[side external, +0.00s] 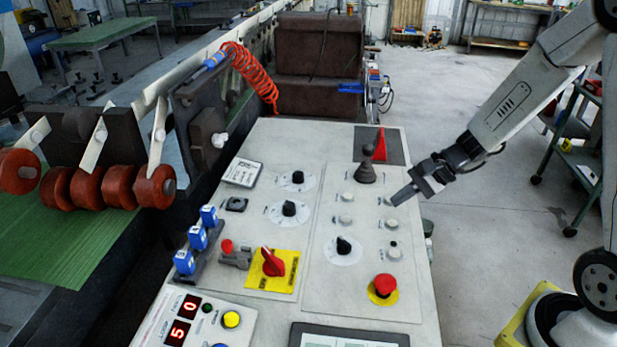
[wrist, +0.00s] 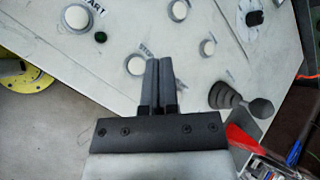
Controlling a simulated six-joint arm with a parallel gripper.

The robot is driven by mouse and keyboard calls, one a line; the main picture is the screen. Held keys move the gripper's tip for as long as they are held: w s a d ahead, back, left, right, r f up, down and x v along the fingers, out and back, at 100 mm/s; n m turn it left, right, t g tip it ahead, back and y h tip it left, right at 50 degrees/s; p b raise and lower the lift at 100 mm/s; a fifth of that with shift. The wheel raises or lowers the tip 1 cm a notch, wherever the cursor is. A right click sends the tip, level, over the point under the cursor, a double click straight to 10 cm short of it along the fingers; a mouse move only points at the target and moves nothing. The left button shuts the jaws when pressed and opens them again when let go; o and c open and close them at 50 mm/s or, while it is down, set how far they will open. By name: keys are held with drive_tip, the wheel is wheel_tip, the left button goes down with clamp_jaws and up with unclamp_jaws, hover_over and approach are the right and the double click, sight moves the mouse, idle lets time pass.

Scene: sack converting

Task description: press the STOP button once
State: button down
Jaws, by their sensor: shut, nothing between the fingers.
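The STOP button (wrist: 137,65) is a pale round button in a dark ring, with its label beside it in the wrist view. In the side view it appears to be the button (side external: 391,224) just below my fingertips in the picture. My gripper (side external: 394,201) reaches in from the right over the panel, fingers together and empty. In the wrist view the fingertips (wrist: 159,62) lie just right of the STOP button and cover none of its face. The height of the tips above the panel is hard to tell.
The START button (wrist: 77,17) has a small green light beside it. A dark joystick (side external: 366,173) stands close to my gripper. A red emergency button (side external: 384,285) and a black knob (side external: 344,246) are nearer the front. More pale buttons (side external: 345,221) lie left.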

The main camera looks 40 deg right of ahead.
drive_tip(key=shift+r, duration=0.85)
drive_tip(key=shift+s, duration=0.1)
drive_tip(key=shift+s+a+f+n+g, duration=0.2)
drive_tip(key=shift+s+a+n+g, duration=0.1)
drive_tip(key=shift+s+a+n, duration=0.1)
drive_tip(key=s+n+g+h, duration=0.1)
drive_tip(key=n, duration=0.1)
drive_tip(key=s+a+f+n+g+h, duration=0.1)
drive_tip(key=s+n, duration=0.1)
drive_tip(key=s+n+g+h, duration=0.1)
drive_tip(key=s, duration=0.1)
drive_tip(key=shift+s+a+f+n+h, duration=0.1)
drive_tip(key=shift+a+f+n+h, duration=0.2)
drive_tip(key=shift+a+f+n, duration=0.1)
drive_tip(key=shift+s+n+h, duration=0.4)
drive_tip(key=shift+n, duration=0.2)
drive_tip(key=shift+s+f+n+h, duration=0.1)
drive_tip(key=shift+s+n+h, duration=0.25)
drive_tip(key=shift+n, duration=0.35)
drive_tip(key=n, duration=0.1)
drive_tip(key=n+h, duration=0.1)
drive_tip(key=shift+s+a+n+h, duration=0.1)
drive_tip(key=shift+s+n+h, duration=0.15)
drive_tip(key=shift+n, duration=0.15)
drive_tip(key=n, duration=0.2)
drive_tip(key=r+n+t+h, duration=0.1)
drive_tip(key=shift+a+n, duration=0.25)
drive_tip(key=shift+n, duration=0.05)
drive_tip(key=shift+f, duration=0.1)
